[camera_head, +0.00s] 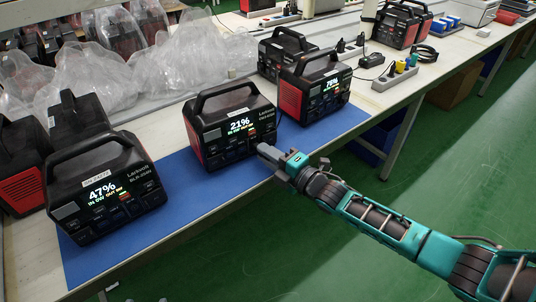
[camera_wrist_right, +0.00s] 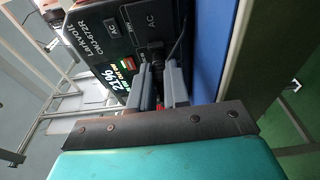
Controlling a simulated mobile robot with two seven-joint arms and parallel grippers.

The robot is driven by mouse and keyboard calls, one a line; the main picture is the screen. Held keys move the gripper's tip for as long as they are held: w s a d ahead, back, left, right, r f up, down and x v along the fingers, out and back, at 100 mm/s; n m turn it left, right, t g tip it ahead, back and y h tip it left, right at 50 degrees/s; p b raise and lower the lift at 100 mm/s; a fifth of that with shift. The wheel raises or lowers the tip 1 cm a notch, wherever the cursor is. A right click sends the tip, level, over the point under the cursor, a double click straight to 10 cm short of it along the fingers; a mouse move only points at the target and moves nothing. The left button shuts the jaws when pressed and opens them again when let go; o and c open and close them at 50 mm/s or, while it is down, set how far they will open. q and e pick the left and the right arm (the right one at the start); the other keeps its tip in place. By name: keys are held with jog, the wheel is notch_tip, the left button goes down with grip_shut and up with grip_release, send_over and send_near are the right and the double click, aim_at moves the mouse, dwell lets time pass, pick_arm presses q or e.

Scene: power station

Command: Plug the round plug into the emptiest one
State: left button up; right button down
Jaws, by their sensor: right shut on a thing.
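Three lit power stations stand on the blue mat (camera_head: 187,190). The left power station (camera_head: 105,185) reads 47%, the middle power station (camera_head: 232,125) reads 21%, and the right power station (camera_head: 315,88) appears to read 78%. My right gripper (camera_head: 266,151) is at the lower right of the middle station's front. The right wrist view shows its two grey fingers (camera_wrist_right: 160,82) shut on a dark plug (camera_wrist_right: 156,52) with a black cable, close against the panel marked AC. I cannot tell whether the plug is seated in the socket. My left gripper is not in view.
Unlit stations stand behind the left one and behind the right one. Clear plastic bags (camera_head: 85,80) lie at the back left. A power strip (camera_head: 395,76) with plugs lies on the table at the right. The green floor (camera_head: 450,140) in front is open.

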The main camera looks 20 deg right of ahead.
jog(key=shift+w, duration=0.15)
jog(key=c, duration=1)
grip_release()
jog(key=shift+p+v, duration=0.65)
jog(key=shift+v, duration=5.75)
jog(key=shift+a, duration=0.1)
